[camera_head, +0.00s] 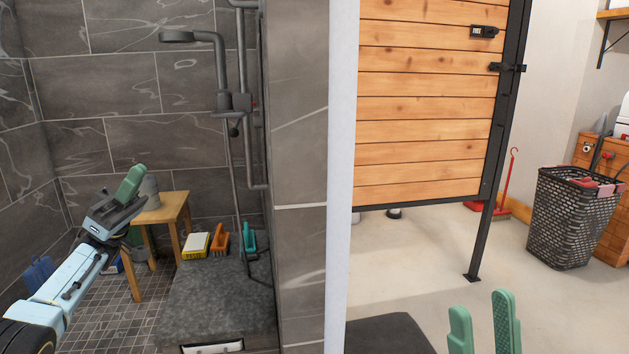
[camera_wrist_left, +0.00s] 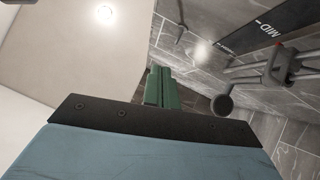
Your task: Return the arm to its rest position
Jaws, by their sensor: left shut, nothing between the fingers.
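My left arm (camera_head: 62,288) reaches in from the lower left of the head view, into the tiled shower area. Its left gripper (camera_head: 132,180) is raised, with its green fingers together and empty, in front of a wooden stool (camera_head: 176,207) as seen from the head. In the left wrist view the green fingers (camera_wrist_left: 162,88) also show closed against each other. My right gripper (camera_head: 483,325) shows at the bottom edge of the head view. Its two green fingers point up and stand apart with nothing between them. The rest of my right arm is out of view.
A grey ledge (camera_head: 215,295) holds a yellow box (camera_head: 195,246) and brushes. A shower head (camera_head: 177,37) hangs above; it also shows in the left wrist view (camera_wrist_left: 221,105). A tiled partition (camera_head: 300,180) separates the arms. A black basket (camera_head: 565,225) stands right.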

